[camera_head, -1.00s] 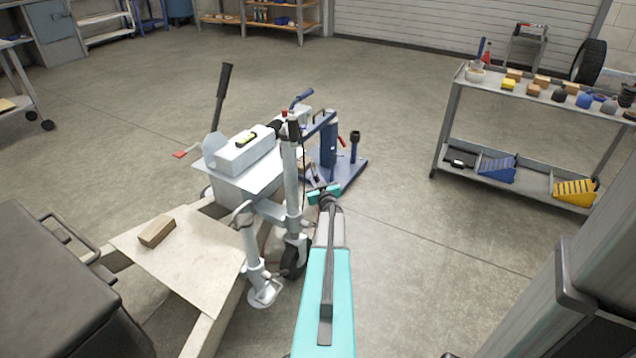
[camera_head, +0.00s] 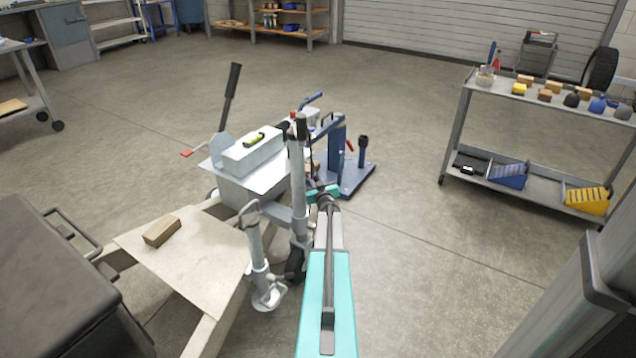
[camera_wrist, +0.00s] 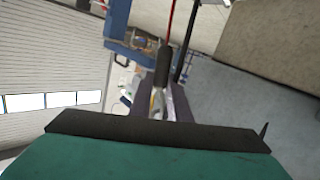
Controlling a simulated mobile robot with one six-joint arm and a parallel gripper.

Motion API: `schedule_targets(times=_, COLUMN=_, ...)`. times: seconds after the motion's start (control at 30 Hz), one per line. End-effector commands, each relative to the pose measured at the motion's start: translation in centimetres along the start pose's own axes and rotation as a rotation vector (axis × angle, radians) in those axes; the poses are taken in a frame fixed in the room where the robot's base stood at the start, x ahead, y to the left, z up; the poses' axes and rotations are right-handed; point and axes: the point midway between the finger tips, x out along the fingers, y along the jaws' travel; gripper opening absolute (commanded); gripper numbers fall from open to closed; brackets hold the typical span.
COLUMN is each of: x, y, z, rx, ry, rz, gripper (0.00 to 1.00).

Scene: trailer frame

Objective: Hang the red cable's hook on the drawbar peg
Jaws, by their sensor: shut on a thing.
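My gripper (camera_head: 322,192) is at the end of my teal arm, just right of the upright grey jockey post (camera_head: 298,185) on the trailer's drawbar. In the wrist view, the gripper's fingers (camera_wrist: 157,98) are shut around the lower end of a dark sleeve (camera_wrist: 163,60). The red cable (camera_wrist: 169,20) runs up from this sleeve. The hook's shape is hidden or too small to make out. The drawbar peg cannot be picked out in either view.
A blue stand (camera_head: 337,150) is just beyond my gripper. The drawbar carries a light box with a level (camera_head: 253,140) and a tall lever (camera_head: 229,98). A wood block (camera_head: 162,231) lies on the frame plate. A loaded cart (camera_head: 535,98) stands right, with open floor between.

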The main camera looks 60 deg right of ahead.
Motion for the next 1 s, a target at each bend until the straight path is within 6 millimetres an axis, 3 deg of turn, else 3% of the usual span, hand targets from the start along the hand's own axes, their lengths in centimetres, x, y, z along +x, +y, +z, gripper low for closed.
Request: schedule_targets(times=1.0, x=1.0, y=-1.3, z=1.1, rx=-0.002, ry=-0.003, rz=-0.002, gripper=0.00)
